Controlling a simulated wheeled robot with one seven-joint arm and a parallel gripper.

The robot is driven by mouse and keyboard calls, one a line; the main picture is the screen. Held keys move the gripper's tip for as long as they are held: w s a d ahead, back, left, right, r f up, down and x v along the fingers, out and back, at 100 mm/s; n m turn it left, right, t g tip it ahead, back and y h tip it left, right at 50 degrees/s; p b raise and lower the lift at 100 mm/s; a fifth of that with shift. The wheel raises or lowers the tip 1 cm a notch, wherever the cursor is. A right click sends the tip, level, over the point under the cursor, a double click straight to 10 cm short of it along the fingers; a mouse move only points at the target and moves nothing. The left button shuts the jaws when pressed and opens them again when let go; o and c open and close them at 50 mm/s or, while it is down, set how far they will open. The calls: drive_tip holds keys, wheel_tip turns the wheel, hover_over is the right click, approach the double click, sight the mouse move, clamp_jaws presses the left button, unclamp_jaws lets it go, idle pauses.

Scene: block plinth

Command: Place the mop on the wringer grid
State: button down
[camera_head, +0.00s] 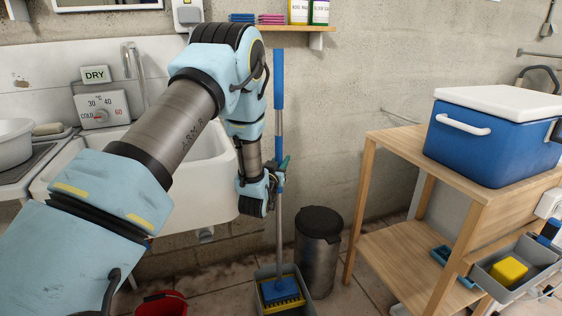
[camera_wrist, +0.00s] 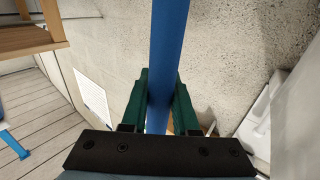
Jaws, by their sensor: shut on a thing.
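The mop (camera_head: 278,85) stands upright, with a blue upper handle, a grey lower shaft and a blue head (camera_head: 280,290) at the bottom. My gripper (camera_head: 283,168) is shut on the handle at about mid-height. In the wrist view its green fingers flank the blue handle (camera_wrist: 164,50). The mop head is over a grey bucket (camera_head: 308,304) at the bottom of the head view. A yellow slotted strip, seemingly the wringer grid (camera_head: 286,306), shows just below the head. I cannot tell whether head and grid touch.
A dark-lidded bin (camera_head: 319,250) stands close right of the mop. A wooden shelf unit (camera_head: 385,195) with a blue cooler (camera_head: 488,140) is further right. A white sink (camera_head: 205,180) is behind my arm at left. A red bucket (camera_head: 161,304) is at the bottom left.

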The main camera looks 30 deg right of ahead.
drive_tip(key=c, duration=1.1)
unclamp_jaws()
drive_tip(key=shift+f, duration=0.2)
drive_tip(key=shift+c, duration=0.2)
drive_tip(key=o, duration=0.5)
drive_tip(key=shift+r, duration=0.1)
drive_tip(key=shift+c, duration=0.2)
drive_tip(key=shift+r, duration=0.2)
drive_tip(key=b+v, duration=0.1)
drive_tip(key=v, duration=1.1)
drive_tip(key=shift+b, duration=0.35)
